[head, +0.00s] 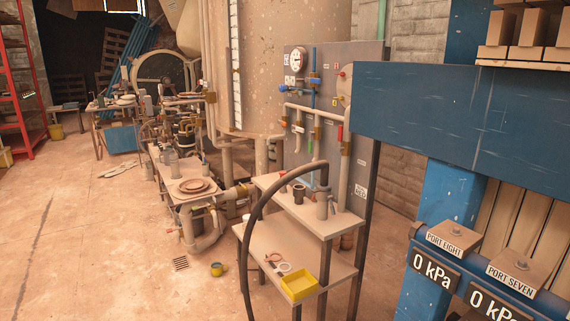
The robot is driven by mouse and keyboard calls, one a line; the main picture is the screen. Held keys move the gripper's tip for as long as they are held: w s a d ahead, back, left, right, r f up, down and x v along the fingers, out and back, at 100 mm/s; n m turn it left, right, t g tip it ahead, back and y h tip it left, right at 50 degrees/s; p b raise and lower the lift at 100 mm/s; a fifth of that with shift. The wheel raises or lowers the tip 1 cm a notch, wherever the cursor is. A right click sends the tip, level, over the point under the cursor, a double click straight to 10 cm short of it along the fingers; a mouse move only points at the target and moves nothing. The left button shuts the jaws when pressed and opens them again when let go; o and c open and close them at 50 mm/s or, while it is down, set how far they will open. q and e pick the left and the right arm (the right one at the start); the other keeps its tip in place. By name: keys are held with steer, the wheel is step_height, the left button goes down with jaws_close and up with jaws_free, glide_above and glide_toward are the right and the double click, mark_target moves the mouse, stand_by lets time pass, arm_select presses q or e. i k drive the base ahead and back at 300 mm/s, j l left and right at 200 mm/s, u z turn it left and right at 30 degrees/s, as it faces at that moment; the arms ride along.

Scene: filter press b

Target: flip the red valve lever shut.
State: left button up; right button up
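A small red handle (340,132) hangs roughly upright on the pipework at the right side of the grey panel (366,120). A smaller red knob (341,73) sits higher on the same panel. I cannot tell for certain which of the two is the red valve lever, or whether it is open or shut. A green handle (310,147) and blue valve parts (314,80) are to their left, below a round white gauge (297,59). Neither of my grippers is in view.
A two-tier cart (260,240) with cups, a yellow tray (299,285) and a dark curved bar (250,215) stands before the panel. A blue beam (450,115) crosses the right. A yellow cup (217,269) is on the floor. Open floor lies left.

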mark_target(340, 134)
steer(key=i+j+z, duration=0.1)
steer(key=i+z, duration=0.15)
steer(key=i, duration=0.2)
steer(key=i+j+z, duration=0.25)
steer(key=i, duration=0.15)
steer(key=l, duration=0.1)
